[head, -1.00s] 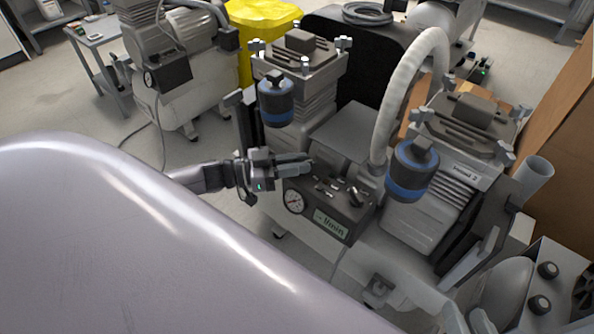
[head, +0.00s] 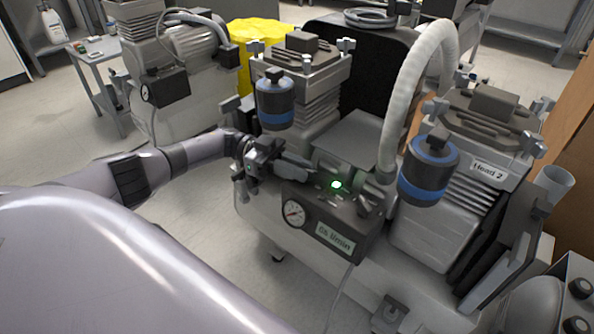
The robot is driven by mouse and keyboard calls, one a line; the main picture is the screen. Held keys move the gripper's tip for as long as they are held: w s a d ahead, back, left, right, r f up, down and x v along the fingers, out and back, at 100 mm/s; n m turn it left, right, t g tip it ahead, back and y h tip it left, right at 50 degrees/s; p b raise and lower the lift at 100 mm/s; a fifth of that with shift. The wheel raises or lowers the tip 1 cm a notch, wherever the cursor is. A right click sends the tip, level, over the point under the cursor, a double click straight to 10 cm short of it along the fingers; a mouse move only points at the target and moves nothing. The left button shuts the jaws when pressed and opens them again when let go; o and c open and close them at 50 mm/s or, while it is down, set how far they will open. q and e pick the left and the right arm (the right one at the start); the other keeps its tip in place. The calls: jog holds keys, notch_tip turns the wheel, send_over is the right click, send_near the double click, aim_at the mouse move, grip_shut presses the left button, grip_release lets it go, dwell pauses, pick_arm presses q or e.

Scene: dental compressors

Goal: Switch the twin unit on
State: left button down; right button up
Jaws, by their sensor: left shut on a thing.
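The twin unit (head: 262,217) stands in the middle, with two finned heads, the right one labelled "Head 2", and blue-banded filters. Its dark control box (head: 298,234) carries a round gauge (head: 294,213), a display (head: 335,239) with a number and "l/min", and small switches on top. A green light (head: 336,184) glows on the box. My left gripper (head: 311,171) reaches in from the left with its fingers at the top of the box, shut on what looks like a switch; the fingers hide it. My right gripper is out of view.
A white hose (head: 403,95) arches up from beside the control box. Another compressor (head: 172,75) with its own gauge stands at back left, next to a yellow bin (head: 257,34). A brown panel (head: 578,125) stands at the right. Clear floor lies left of the unit.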

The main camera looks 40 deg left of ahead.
pick_arm(q)
jog(key=shift+d+m+g, duration=0.1)
jog(key=shift+m+g, duration=0.4)
jog(key=shift+g, duration=0.3)
jog(key=c, duration=1.1)
grip_release()
jog(key=shift+c, duration=0.2)
jog(key=shift+s+n+t, duration=0.1)
jog(key=shift+n+t, duration=0.4)
jog(key=shift+t, duration=0.3)
